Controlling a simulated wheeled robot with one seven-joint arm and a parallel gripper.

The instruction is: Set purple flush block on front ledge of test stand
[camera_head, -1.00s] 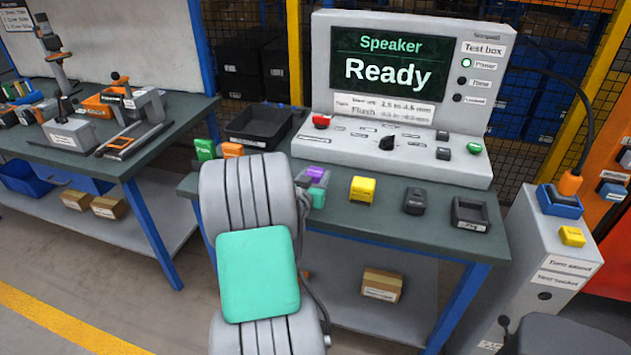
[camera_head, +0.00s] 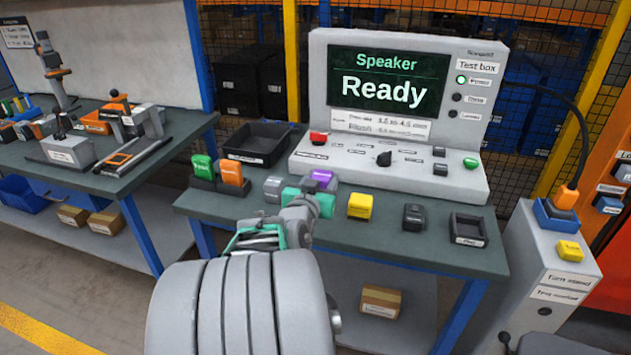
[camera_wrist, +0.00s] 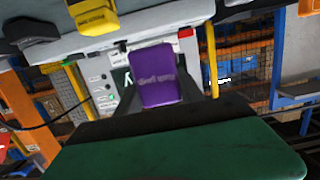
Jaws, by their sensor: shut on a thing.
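The purple block (camera_head: 322,177) is at the left-middle of the bench in the head view, left of the yellow block. My gripper (camera_head: 309,194) is around it, and its lower part is hidden. In the wrist view the purple block (camera_wrist: 157,76) sits between the fingers of my gripper (camera_wrist: 158,90), which is shut on it. I cannot tell whether the block touches the bench. A white stand (camera_head: 550,280) at the right has labels too small to read surely; the test box (camera_head: 400,110) stands at the back of the bench.
On the bench (camera_head: 385,230) stand a yellow block (camera_head: 360,206), a dark block (camera_head: 413,216) and an empty dark holder (camera_head: 468,229). Green (camera_head: 203,168) and orange (camera_head: 232,173) blocks and a black tray (camera_head: 258,143) are at the left. A yellow block (camera_head: 570,251) is on the white stand.

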